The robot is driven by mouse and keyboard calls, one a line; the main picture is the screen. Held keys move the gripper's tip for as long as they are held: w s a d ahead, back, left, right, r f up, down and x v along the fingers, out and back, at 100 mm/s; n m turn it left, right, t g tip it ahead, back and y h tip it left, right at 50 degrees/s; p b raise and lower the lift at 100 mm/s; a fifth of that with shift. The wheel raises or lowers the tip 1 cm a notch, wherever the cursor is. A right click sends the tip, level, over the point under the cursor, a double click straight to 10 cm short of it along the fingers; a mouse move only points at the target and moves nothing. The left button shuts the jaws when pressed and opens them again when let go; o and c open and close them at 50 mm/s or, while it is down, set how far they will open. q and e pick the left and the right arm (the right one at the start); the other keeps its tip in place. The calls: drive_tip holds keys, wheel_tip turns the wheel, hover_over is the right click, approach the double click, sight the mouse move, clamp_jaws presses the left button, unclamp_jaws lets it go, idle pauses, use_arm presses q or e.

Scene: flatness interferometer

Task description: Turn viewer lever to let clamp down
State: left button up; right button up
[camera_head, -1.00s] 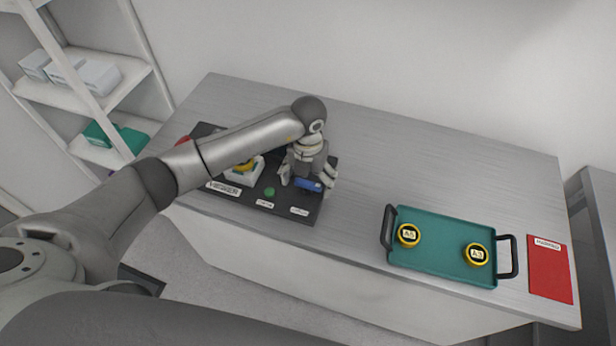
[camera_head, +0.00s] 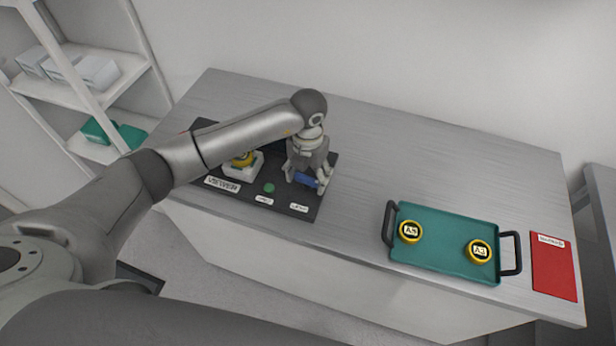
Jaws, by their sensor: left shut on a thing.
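The viewer is a black board (camera_head: 282,203) at the left of the table, with a label reading VIEWER (camera_head: 222,184) on its front left. A white block with a yellow round piece (camera_head: 243,160) sits on it, partly behind my left arm. A green button (camera_head: 268,188) is near the front. My left gripper (camera_head: 309,182) points down over the board's right side. It is shut on a blue lever (camera_head: 305,181), whose ends show between and beside the fingers. The clamp cannot be made out behind my arm. My right gripper is not in view.
A green tray (camera_head: 440,254) with black handles holds two yellow round pieces, left (camera_head: 410,231) and right (camera_head: 479,251). A red mat (camera_head: 554,268) lies at the table's right end. The table (camera_head: 420,150) is clear behind the tray. A shelf (camera_head: 85,80) stands at left.

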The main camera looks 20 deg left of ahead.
sight(308, 178)
use_arm(q)
drive_tip(key=m+b, duration=1.3)
drive_tip(key=b, duration=0.3)
drive_tip(key=shift+f, duration=0.15)
drive_tip(key=shift+r+m+b, duration=0.2)
drive_tip(key=shift+m+b, duration=1.3)
drive_tip(key=o, duration=1)
wheel_tip(308, 178, up, 12)
drive_tip(key=shift+r, duration=0.1)
